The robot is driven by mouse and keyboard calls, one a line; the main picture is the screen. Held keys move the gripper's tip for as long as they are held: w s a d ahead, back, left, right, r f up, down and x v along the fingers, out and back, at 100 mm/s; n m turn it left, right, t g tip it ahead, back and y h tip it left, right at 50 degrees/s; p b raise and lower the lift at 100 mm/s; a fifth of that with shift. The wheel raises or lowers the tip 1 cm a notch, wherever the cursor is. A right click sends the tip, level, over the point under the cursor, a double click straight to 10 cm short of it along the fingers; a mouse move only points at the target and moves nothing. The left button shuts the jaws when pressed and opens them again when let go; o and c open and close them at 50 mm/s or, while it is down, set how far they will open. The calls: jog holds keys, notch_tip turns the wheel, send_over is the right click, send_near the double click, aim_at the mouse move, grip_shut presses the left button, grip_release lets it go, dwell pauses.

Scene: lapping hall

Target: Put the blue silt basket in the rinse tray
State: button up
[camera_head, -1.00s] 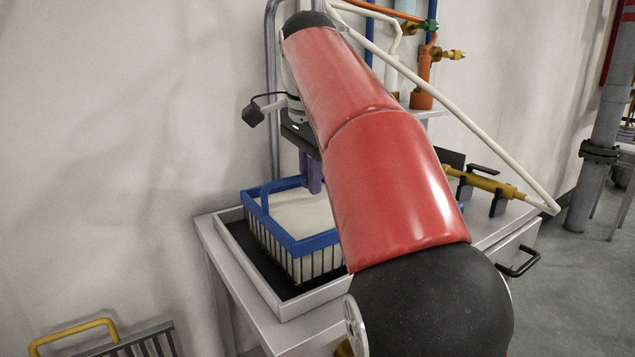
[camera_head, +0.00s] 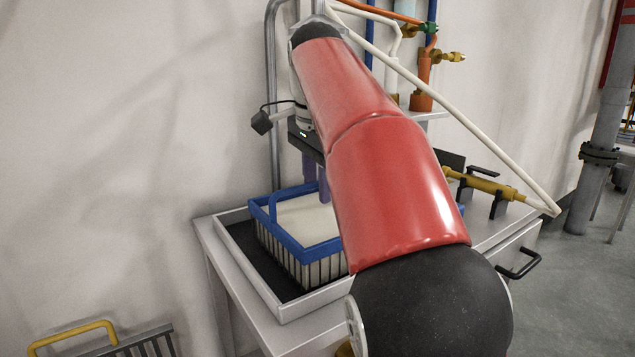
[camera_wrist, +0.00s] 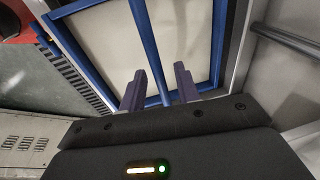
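The blue silt basket (camera_head: 308,246), with a blue rim, dark slatted sides and pale contents, sits upright inside the rinse tray (camera_head: 278,312). The tray is a shallow grey-walled tray with a dark floor. My gripper (camera_head: 316,180) is above the basket at its arched handle. In the wrist view, my gripper's (camera_wrist: 160,88) two purple fingers stand apart on either side of the blue handle bar (camera_wrist: 148,40), with gaps visible on both sides. The basket's right side is hidden behind my red arm in the head view.
The tray stands on a grey bench (camera_head: 208,240) against the wall. A yellow cylinder (camera_head: 485,185) on black brackets and a white slanting pipe (camera_head: 470,120) are to the right. A yellow-handled rack (camera_head: 75,335) is at lower left.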

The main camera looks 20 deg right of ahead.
notch_tip(320, 180, up, 7)
jog(key=s+p, duration=0.1)
jog(key=shift+a+p, duration=0.15)
jog(key=shift+p, duration=0.15)
jog(key=shift+s, duration=0.1)
